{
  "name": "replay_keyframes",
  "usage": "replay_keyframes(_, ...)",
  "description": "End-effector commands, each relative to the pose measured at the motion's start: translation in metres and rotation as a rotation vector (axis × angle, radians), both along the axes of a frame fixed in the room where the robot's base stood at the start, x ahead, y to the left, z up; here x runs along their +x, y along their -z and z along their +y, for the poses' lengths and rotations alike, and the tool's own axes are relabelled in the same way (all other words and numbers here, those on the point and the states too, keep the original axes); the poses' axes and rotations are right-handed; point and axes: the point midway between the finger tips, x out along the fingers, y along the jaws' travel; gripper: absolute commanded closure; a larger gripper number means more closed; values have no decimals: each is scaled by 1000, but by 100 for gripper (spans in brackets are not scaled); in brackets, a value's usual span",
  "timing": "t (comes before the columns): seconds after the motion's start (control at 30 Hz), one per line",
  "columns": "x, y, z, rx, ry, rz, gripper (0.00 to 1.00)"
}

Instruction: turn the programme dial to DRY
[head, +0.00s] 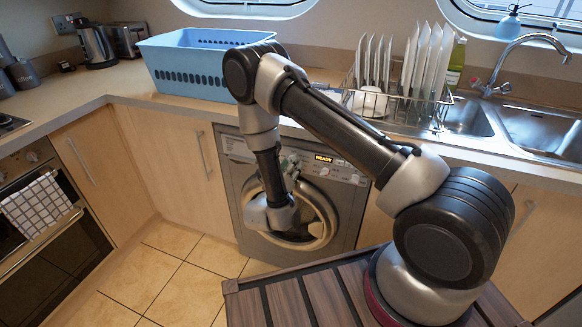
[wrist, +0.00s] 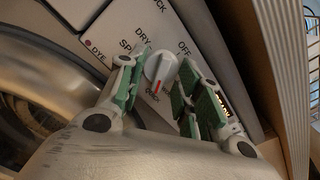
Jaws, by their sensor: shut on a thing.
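The programme dial (wrist: 160,70) is a white round knob with a raised grip bar on the washing machine's light panel. The red mark on its bar points to the lower side, by the word QUICK. The word DRY is printed above and left of the knob, and OFF above and right. My gripper (wrist: 160,88) is shut on the dial, its green-padded fingers on either side of it. In the head view my gripper (head: 290,165) is at the panel of the grey washing machine (head: 347,196), and I cannot make out the dial there.
A lit display (head: 323,158) on the machine reads READY. The round door (head: 325,222) sits below the panel, close under my wrist. The worktop above holds a blue basket (head: 190,73) and a dish rack (head: 402,103). The tiled floor (head: 170,278) at left is clear.

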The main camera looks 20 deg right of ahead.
Motion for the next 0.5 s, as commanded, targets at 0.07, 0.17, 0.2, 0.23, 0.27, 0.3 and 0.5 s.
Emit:
replay_keyframes(0.07,-1,3,-1,57,1,-35,89)
replay_keyframes(0.17,-1,3,0,134,1,-91,89)
replay_keyframes(0.2,-1,3,0,165,1,-113,89)
replay_keyframes(0.23,-1,3,0,188,1,-130,89)
replay_keyframes(0.27,-1,3,0,211,2,-146,89)
replay_keyframes(0.3,-1,3,0,241,2,-168,89)
replay_keyframes(0.5,-1,3,1,395,1,-280,89)
